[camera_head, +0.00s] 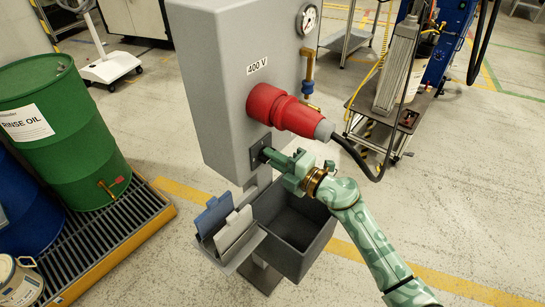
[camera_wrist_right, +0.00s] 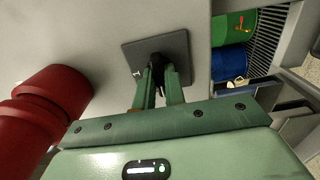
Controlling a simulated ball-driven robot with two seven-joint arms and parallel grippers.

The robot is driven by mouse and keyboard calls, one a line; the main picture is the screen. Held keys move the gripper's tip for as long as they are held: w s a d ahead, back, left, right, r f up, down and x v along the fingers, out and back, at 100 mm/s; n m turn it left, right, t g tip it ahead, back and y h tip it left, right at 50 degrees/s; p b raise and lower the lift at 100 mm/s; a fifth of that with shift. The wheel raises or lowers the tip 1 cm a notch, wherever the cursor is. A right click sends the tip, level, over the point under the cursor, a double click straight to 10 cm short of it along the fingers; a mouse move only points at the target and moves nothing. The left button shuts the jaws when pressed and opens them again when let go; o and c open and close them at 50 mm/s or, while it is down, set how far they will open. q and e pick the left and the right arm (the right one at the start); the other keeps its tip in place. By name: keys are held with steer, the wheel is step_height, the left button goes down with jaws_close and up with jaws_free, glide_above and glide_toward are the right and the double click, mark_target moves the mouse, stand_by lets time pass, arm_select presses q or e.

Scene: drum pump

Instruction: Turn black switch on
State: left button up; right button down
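The black switch (camera_wrist_right: 157,60) sits on a dark square plate (camera_wrist_right: 174,48) on the side of the grey 400 V box (camera_head: 215,95). In the head view the plate (camera_head: 256,148) shows below the red plug, and the fingers partly cover the switch. My right gripper (camera_head: 269,154) reaches it from the lower right. In the right wrist view its two green fingers (camera_wrist_right: 159,82) stand close together, one on each side of the black knob, and look shut on it. The knob is largely hidden between them, so its exact angle is unclear. My left gripper is in neither view.
A red plug (camera_head: 285,110) with a black cable juts out just above my right gripper. A grey open bin (camera_head: 315,243) and a holder with blue and white folders (camera_head: 228,226) are below. Green (camera_head: 75,130) and blue drums stand left on a grated pallet.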

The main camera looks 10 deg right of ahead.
steer(key=shift+m+p, duration=1.75)
steer(key=shift+m, duration=0.25)
steer(key=m+p, duration=0.3)
steer(key=m, duration=0.1)
steer(key=shift+f, duration=0.1)
